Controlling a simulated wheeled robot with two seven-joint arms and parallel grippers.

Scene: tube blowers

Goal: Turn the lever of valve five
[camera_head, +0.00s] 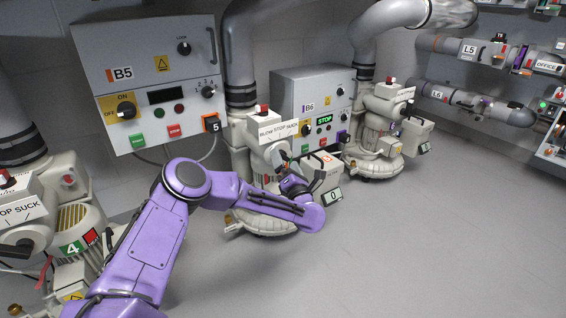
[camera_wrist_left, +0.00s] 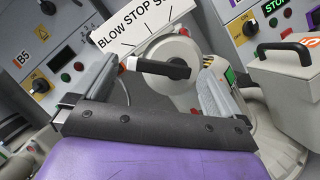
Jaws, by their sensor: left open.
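The valve of machine five is the round light-grey dial housing (camera_wrist_left: 172,75) under a "BLOW STOP SUCK" sign (camera_wrist_left: 135,25) in the left wrist view. Its black lever (camera_wrist_left: 160,68) lies nearly level across the housing. My left gripper (camera_wrist_left: 160,92) is open, with one finger on each side of the lever; I cannot tell whether either touches it. In the head view the sign (camera_head: 278,130) stands on the machine beside the B5 panel, and my left gripper (camera_head: 288,180) is in front of the valve, hiding much of it. My right gripper is out of view.
The B5 control box (camera_head: 150,80) with knobs and a tag 5 stands left of the valve. The B6 box (camera_head: 310,100) and another blower (camera_head: 385,130) are to the right. A grey bin with a black handle (camera_wrist_left: 285,60) sits close right. The floor (camera_head: 430,240) at right is clear.

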